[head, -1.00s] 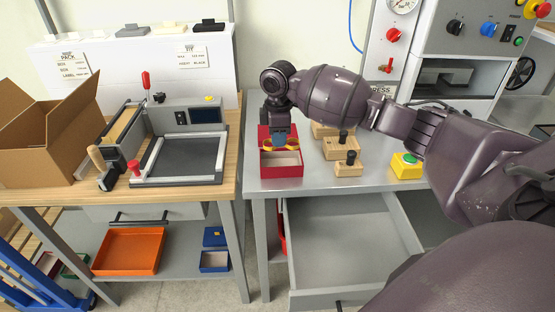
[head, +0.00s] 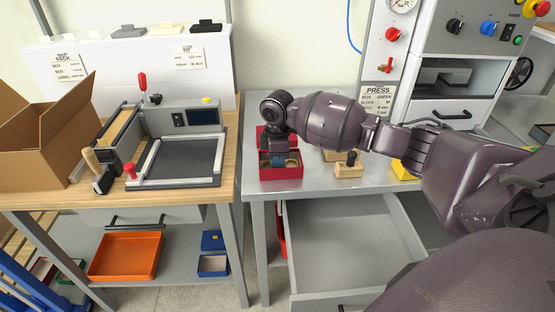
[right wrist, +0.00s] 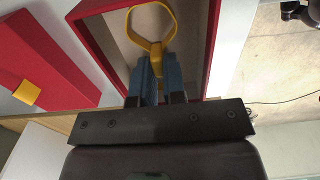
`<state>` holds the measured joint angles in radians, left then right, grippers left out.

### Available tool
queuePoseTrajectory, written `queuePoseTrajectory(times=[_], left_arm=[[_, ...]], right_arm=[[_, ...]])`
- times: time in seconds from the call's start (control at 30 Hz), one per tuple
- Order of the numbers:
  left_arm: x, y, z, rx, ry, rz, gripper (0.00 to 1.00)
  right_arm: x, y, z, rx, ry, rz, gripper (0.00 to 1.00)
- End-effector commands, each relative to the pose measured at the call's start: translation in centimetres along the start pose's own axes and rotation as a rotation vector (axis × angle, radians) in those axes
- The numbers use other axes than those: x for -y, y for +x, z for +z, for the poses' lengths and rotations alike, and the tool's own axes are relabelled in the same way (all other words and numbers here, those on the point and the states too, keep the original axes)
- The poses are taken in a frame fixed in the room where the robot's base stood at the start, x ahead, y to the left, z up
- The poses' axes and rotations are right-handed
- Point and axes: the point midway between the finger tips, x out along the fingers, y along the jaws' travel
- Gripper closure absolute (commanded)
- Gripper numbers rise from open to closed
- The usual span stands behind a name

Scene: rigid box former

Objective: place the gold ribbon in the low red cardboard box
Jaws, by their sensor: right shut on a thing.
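The low red cardboard box (head: 282,174) stands open on the grey metal table, and its red rim (right wrist: 211,50) and pale inside show in the right wrist view. My right gripper (head: 279,163) points down into the box opening in the head view. In the right wrist view the gripper's blue fingers (right wrist: 158,78) are shut on the gold ribbon (right wrist: 131,24), a yellow loop seen over the box's inside. Whether the ribbon touches the box floor I cannot tell. In the head view the gripper and arm hide the ribbon. My left gripper is out of view.
A red piece (right wrist: 35,60) with a yellow square lies beside the box. A wooden block with a black knob (head: 348,168) and a yellow button base (head: 403,171) stand to the right. An open grey drawer (head: 350,245) juts out below.

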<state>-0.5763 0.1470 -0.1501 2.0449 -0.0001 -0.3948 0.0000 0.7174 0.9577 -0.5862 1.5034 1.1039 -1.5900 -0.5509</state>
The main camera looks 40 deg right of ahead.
Motion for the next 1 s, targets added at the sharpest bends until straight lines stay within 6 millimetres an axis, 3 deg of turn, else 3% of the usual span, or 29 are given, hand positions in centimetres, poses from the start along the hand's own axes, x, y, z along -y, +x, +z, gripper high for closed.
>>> queuePoseTrajectory(times=[0.1,0.13,0.27,0.67,1.0], left_arm=[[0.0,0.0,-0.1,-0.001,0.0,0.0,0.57],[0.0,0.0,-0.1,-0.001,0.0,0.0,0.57],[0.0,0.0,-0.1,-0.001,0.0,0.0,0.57],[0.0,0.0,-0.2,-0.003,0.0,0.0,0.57],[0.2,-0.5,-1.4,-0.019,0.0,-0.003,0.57]], right_arm=[[0.0,0.3,0.0,0.001,0.0,-0.001,1.0],[0.0,0.3,0.0,0.0,0.0,-0.001,0.84],[0.0,0.3,0.0,0.001,0.0,-0.001,0.65],[0.0,-0.5,0.0,-0.001,0.0,0.001,0.64],[0.0,-6.6,0.0,-0.002,0.0,0.004,0.64]])
